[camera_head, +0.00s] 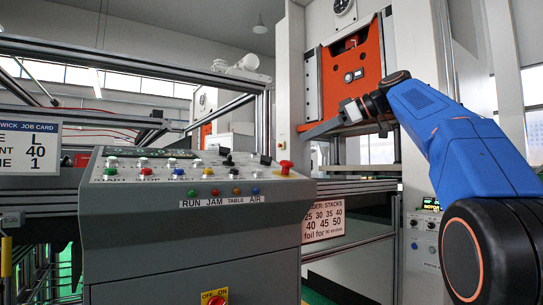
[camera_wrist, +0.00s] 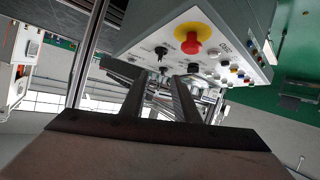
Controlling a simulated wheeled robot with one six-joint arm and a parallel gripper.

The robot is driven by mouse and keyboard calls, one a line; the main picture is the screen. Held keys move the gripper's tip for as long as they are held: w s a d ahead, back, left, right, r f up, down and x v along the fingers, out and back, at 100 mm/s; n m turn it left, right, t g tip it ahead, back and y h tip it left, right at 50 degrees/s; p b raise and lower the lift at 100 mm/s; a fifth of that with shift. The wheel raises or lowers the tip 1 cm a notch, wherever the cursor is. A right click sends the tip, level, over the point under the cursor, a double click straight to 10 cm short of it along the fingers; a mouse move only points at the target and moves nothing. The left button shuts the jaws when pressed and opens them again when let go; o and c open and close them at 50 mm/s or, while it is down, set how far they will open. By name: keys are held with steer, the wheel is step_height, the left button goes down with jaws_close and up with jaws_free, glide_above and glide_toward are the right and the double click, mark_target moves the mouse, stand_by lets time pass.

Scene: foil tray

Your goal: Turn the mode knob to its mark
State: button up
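The grey control panel (camera_head: 190,215) stands in front of me with a sloped top of buttons and knobs. Black knobs stand near its back right, one (camera_head: 225,151) in the middle and one (camera_head: 265,159) further right. I cannot read which is the mode knob or make out its mark. In the wrist view two black knobs (camera_wrist: 161,51) (camera_wrist: 193,68) show on the panel face beyond the fingers. My gripper (camera_head: 308,131) is in the air above and behind the panel's right end, apart from it. In the wrist view its two fingers (camera_wrist: 158,95) are spread with nothing between them.
A red emergency stop (camera_head: 285,167) sits at the panel's right end, near the knobs; it also shows in the wrist view (camera_wrist: 191,42). A job card (camera_head: 30,147) hangs at left, and a stacks sign (camera_head: 325,222) at right. An orange press (camera_head: 350,70) stands behind my gripper.

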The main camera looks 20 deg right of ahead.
mark_target(266, 159)
steer(key=x, duration=1.4)
steer(key=shift+w+a+f, duration=0.2)
steer(key=shift+w+f, duration=0.05)
steer(key=shift+f, duration=0.05)
jaws_close()
